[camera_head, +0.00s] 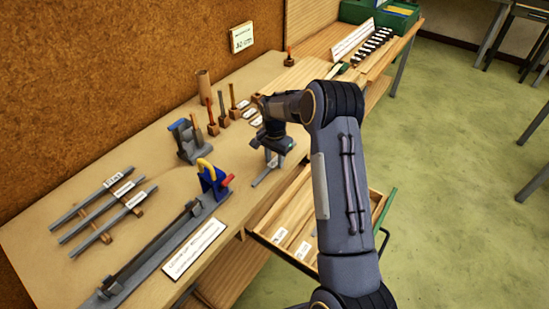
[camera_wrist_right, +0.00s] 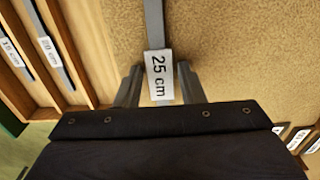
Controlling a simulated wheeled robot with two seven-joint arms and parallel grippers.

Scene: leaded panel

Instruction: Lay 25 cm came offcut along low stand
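The 25 cm came offcut is a thin grey strip (camera_head: 264,174) on the bench top near its front edge, partly hidden by my right gripper (camera_head: 277,148). In the right wrist view the strip (camera_wrist_right: 154,22) runs upward from its white "25 cm" label (camera_wrist_right: 160,76). The right fingers (camera_wrist_right: 159,88) stand apart on either side of the label, with small gaps visible. Three labelled grey strips (camera_head: 108,205) lie at the left on small wooden rests. My left gripper is not in view.
A long grey fixture (camera_head: 155,252) with a blue and yellow clamp (camera_head: 211,178) lies along the front edge, with a white sign (camera_head: 194,248) beside it. An open drawer (camera_head: 262,232) with labelled strips juts out below. Upright tools (camera_head: 221,108) stand behind.

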